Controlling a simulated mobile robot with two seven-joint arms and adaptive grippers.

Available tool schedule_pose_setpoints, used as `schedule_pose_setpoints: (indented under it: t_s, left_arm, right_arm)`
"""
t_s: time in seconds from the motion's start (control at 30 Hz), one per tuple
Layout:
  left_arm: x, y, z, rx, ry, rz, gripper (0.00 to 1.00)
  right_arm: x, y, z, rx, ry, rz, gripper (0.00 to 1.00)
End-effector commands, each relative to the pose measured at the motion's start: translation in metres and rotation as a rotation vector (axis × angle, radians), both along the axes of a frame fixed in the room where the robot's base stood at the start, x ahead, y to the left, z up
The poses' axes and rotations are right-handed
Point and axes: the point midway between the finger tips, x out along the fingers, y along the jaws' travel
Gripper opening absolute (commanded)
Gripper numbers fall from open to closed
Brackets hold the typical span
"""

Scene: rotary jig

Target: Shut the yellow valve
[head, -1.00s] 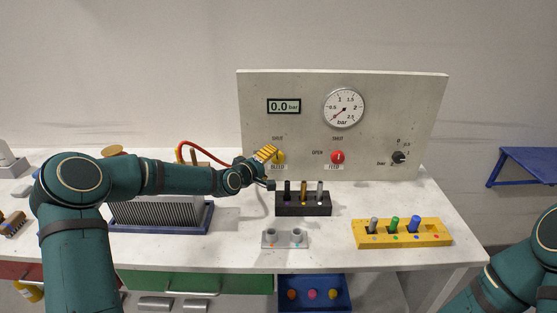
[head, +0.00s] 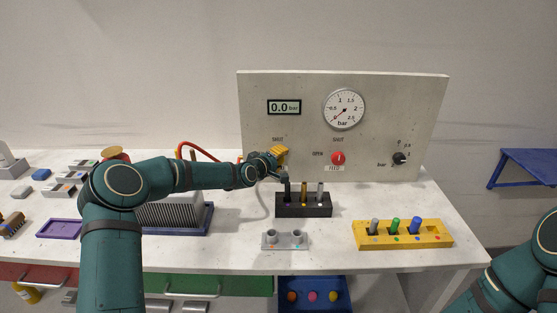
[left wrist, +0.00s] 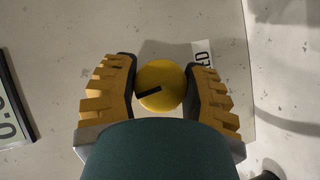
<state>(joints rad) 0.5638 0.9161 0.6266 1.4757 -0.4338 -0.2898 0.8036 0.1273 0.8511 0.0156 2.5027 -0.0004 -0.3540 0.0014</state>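The yellow valve (left wrist: 170,75) is a round knob with a black pointer line. In the left wrist view the line points left and slightly down, toward the display side. My left gripper (head: 279,156) is at the panel over this knob and hides it in the head view. In the left wrist view its two yellow fingers (left wrist: 161,80) stand on either side of the knob, apart, with narrow gaps that look clear. A "SHUT" label (head: 278,139) is above the valve. My right gripper is out of view.
The panel (head: 400,110) also carries a display reading 0.0 bar (head: 284,107), a gauge (head: 344,108), a red valve (head: 338,158) and a black dial (head: 399,158). A black block with pegs (head: 303,211) stands below my left gripper. A yellow rack (head: 432,240) is at right.

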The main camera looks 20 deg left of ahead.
Motion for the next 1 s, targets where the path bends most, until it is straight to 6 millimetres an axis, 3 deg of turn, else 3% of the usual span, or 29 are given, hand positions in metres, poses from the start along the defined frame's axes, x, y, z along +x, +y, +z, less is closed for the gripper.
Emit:
schedule_pose_setpoints:
  t_s: [0.8, 0.83, 0.9, 1.0]
  left_arm:
    - [-0.0005, 0.0005, -0.0017, 0.126, 0.038, -0.001, 0.11]
    - [-0.0005, 0.0005, -0.0017, 0.126, 0.038, -0.001, 0.6]
    - [-0.0004, 0.0005, -0.0016, 0.126, 0.038, -0.001, 0.78]
    - [-0.0004, 0.0005, -0.0014, 0.125, 0.037, 0.0, 0.78]
  right_arm:
    - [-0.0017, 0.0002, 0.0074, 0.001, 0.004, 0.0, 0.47]
    - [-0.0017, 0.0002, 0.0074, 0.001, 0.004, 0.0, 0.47]
    - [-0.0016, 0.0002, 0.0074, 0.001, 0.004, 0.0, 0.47]
    - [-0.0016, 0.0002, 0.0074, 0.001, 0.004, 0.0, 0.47]
